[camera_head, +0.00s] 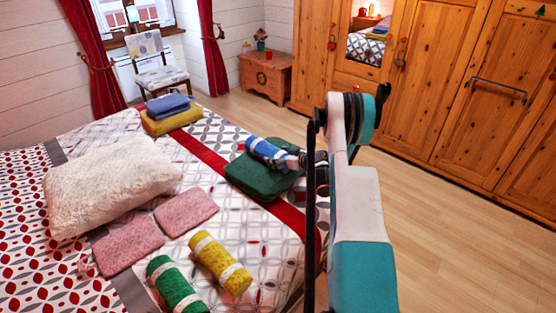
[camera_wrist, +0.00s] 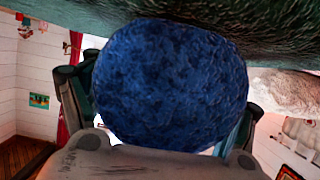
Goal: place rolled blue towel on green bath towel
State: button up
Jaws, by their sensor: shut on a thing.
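The rolled blue towel (camera_head: 266,151) has a pale band and lies over the far part of the folded green bath towel (camera_head: 258,182) on the bed. My gripper (camera_head: 304,158) is at the roll's right end, shut on it. In the wrist view the roll's round blue end (camera_wrist: 170,85) fills the middle, with the fingers on both sides. Dark green cloth (camera_wrist: 130,14) runs along the top of that view, close against the roll. I cannot tell whether the roll bears its weight on the green towel.
On the bed (camera_head: 262,262) are a white pillow (camera_head: 105,185), pink folded towels (camera_head: 187,211), yellow (camera_head: 221,262) and green (camera_head: 174,286) rolls, and a blue towel (camera_head: 168,105) on a yellow one (camera_head: 172,119). Wardrobes (camera_head: 435,80) line the right; the floor (camera_head: 440,225) before them is clear.

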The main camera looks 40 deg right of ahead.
jog(key=o, duration=1.2)
jog(key=shift+s+r, duration=0.15)
jog(key=shift+r, duration=0.05)
jog(key=p+v, duration=0.4)
jog(key=v, duration=0.7)
jog(key=shift+s, duration=0.35)
